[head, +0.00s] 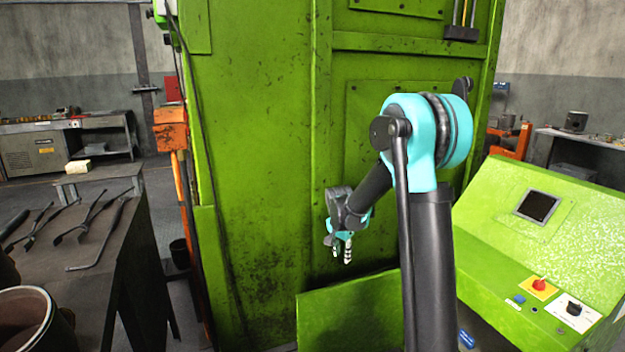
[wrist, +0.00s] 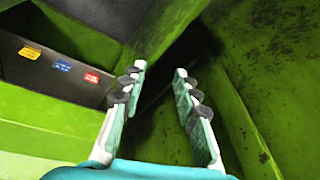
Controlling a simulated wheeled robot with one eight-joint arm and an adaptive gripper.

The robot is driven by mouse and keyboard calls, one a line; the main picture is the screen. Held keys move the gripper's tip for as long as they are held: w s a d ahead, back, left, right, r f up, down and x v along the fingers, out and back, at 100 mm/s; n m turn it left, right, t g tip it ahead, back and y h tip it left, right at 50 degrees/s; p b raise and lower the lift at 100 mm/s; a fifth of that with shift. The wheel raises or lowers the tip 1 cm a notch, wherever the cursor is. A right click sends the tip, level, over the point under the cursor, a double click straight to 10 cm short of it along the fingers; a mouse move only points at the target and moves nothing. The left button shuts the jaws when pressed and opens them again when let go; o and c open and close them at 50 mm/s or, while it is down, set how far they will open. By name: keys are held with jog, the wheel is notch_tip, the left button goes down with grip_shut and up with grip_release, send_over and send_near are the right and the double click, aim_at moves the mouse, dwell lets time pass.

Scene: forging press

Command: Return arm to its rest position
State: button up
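My gripper (head: 341,247) hangs at the end of my bent arm, in front of the green forging press (head: 262,170) in the head view. Its fingers point down. In the wrist view my gripper (wrist: 158,82) has its two fingers apart, with nothing between them. Green walls of the press (wrist: 265,70) lie close on the right side of the wrist view. A dark gap shows beyond the fingertips. My gripper appears apart from the press surfaces.
A green control console (head: 540,230) with a red knob (head: 539,285) stands to the right. A low green panel (head: 350,315) is below my gripper. A dark table (head: 110,245) with several tongs is at the left, with a bucket (head: 28,318) nearby.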

jog(key=s+d+r+n+t+y, duration=0.1)
jog(key=s+d+r+n+t, duration=0.2)
jog(key=s, duration=0.6)
jog(key=s+d+r+n+t, duration=0.1)
jog(key=s+d+r+n, duration=0.2)
jog(key=s+d+n, duration=0.5)
jog(key=s+a+f+m+g, duration=0.1)
jog(key=s+f, duration=0.2)
jog(key=s, duration=0.4)
jog(key=s+a+f+m+g, duration=0.1)
jog(key=s+f, duration=0.3)
jog(key=s, duration=0.4)
jog(key=shift+s+a+f+g, duration=0.15)
jog(key=shift+a+f+g, duration=0.05)
jog(key=shift+a+g, duration=0.1)
